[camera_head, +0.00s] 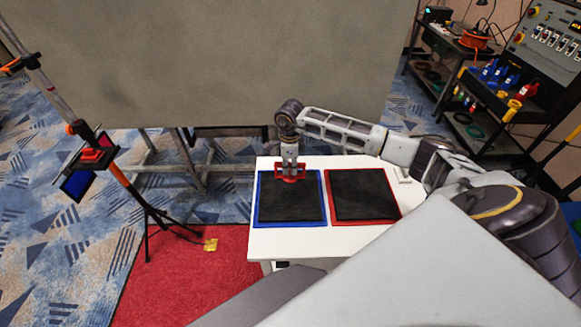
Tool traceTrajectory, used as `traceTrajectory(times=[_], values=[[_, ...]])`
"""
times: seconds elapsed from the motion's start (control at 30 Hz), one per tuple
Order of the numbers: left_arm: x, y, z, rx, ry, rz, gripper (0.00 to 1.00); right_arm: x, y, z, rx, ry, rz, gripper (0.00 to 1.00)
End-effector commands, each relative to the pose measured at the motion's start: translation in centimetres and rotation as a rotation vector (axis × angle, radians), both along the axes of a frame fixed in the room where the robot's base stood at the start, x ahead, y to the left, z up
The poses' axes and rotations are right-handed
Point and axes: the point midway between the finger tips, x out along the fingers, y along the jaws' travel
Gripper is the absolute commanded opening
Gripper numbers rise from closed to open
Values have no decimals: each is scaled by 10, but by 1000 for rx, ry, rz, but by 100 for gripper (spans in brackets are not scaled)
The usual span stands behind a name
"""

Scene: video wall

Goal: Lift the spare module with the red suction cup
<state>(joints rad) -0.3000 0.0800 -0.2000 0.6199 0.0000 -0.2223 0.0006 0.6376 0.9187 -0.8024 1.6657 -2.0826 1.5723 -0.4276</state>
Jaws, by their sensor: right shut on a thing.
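My right gripper (290,160) reaches over the white table from the right and points down. It is shut on the red suction cup (291,178), which shows as a red frame below the fingers. The cup is at the far edge of a black square module (290,205) that lies in a blue-rimmed tray (257,210). I cannot tell whether the cup touches the module. A second black square (364,195) lies in a red-rimmed tray (366,222) to the right. Neither square is labelled as the spare. My left gripper is out of view.
The white table (290,243) has a narrow free strip along its front. A tripod stand (143,200) with a red and blue head is on the left. A large grey panel (220,60) stands behind. A bench and control console (545,50) are at the back right.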

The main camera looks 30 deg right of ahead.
Motion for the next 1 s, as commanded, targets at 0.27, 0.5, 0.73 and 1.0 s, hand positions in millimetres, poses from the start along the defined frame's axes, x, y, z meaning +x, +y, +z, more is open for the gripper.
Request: traceTrajectory(times=[0.27,0.5,0.73,1.0], values=[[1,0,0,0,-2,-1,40,2,1,1,0,-1,51,0],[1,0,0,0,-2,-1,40,2,1,1,0,-1,59,0],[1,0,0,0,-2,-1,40,2,1,0,0,-1,59,0],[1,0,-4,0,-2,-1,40,3,2,-8,1,-2,58,0]])
